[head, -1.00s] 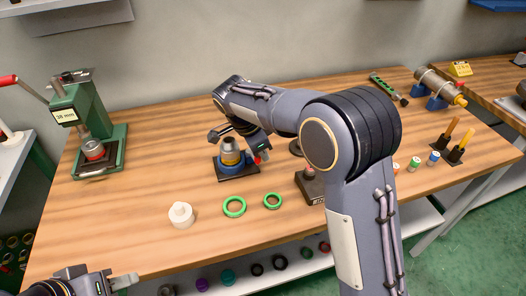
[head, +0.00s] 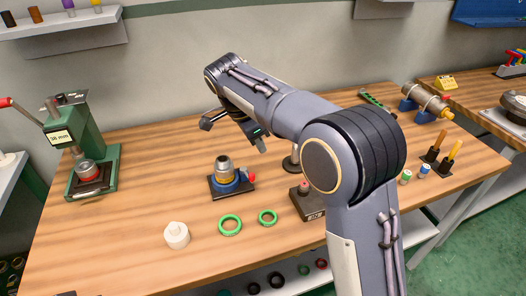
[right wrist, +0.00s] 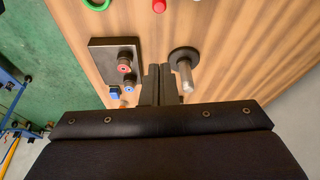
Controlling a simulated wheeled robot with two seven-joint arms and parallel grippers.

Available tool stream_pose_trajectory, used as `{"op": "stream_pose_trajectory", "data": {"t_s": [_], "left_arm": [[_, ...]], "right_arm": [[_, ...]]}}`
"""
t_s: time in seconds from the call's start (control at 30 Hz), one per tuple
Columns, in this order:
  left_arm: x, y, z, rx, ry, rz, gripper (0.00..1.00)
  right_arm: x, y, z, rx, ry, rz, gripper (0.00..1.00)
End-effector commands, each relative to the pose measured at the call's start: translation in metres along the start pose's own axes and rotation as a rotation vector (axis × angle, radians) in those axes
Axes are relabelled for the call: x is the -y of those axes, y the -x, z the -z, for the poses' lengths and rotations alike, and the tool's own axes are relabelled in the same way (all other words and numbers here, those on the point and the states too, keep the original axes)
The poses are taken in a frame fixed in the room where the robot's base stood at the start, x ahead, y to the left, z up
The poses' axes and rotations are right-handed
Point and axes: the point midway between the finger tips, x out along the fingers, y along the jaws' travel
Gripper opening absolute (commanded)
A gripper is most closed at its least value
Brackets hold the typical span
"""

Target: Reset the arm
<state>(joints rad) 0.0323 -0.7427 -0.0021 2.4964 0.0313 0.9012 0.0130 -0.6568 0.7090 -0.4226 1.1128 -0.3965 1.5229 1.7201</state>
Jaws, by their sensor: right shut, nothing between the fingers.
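My right arm reaches across the head view over the wooden table (head: 120,240). Its gripper (head: 261,146) hangs above the table, to the upper right of the small blue-based vise (head: 224,178), and is apart from it. The vise holds a yellow-banded part with a grey top. In the right wrist view the two dark fingers (right wrist: 159,84) are together with nothing between them. Only a dark tip of my left gripper (head: 67,293) shows at the bottom left edge, too little to tell its state.
A white cap (head: 176,235) and two green rings (head: 230,225) lie in front of the vise. A green press (head: 90,150) stands at the left. A round-footed post (right wrist: 184,72) and a dark block with knobs (right wrist: 117,63) are near the right gripper.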

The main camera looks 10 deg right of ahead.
Motion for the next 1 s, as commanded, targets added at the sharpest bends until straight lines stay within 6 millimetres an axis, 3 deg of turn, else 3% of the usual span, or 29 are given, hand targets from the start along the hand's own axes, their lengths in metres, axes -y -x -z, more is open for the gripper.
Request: {"op": "stream_pose_trajectory", "data": {"t_s": [0.47,0.63,0.77,0.9,1.0], "left_arm": [[0.000,0.000,0.000,0.000,0.000,0.000,0.36],[0.000,0.001,0.000,0.000,0.000,0.000,0.36],[-0.001,0.002,0.001,0.000,0.000,0.000,0.36],[-0.002,0.004,0.002,0.000,0.000,0.000,0.36],[-0.002,0.005,0.003,0.000,0.000,0.000,0.36]], "right_arm": [[0.000,0.003,0.000,0.000,0.000,0.001,0.00],[-0.013,0.000,0.015,0.056,0.046,0.003,0.00],[-0.052,-0.007,0.044,0.197,0.180,0.044,0.00],[-0.113,-0.011,0.065,0.351,0.383,0.176,0.00],[-0.158,-0.012,0.068,0.410,0.522,0.306,0.00]]}}
